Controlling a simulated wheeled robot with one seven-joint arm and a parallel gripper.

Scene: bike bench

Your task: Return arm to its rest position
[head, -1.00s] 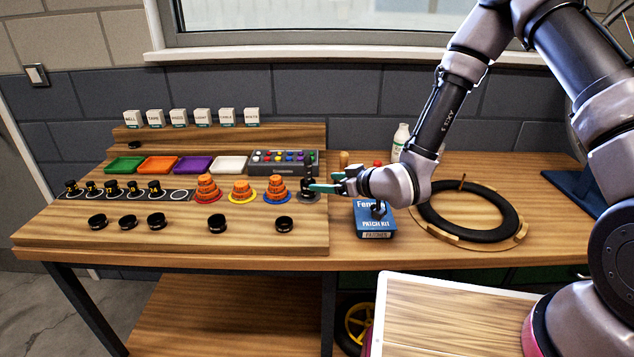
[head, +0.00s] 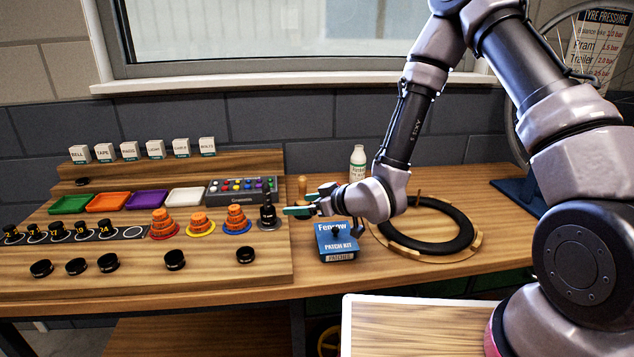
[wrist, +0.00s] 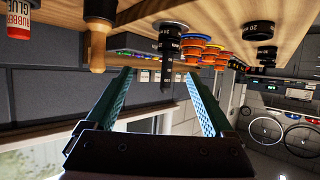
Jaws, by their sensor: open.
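My gripper (head: 300,207) is open and empty in the head view, with its green-lined fingers pointing left over the bench. It hovers by a black stepped peg (head: 267,213) at the right end of the raised wooden board. In the wrist view, which is upside down, my gripper (wrist: 160,95) shows its two fingers wide apart. The black peg (wrist: 168,60) shows between and beyond them there. I cannot tell from the head view how far the fingertips are from the peg.
A blue patch kit box (head: 337,242) stands close below my wrist. A white bottle (head: 358,163) stands behind it and a black tyre ring (head: 425,228) lies to the right. Orange stacked cones (head: 164,222), coloured trays (head: 112,202) and black rings (head: 175,260) fill the board at left.

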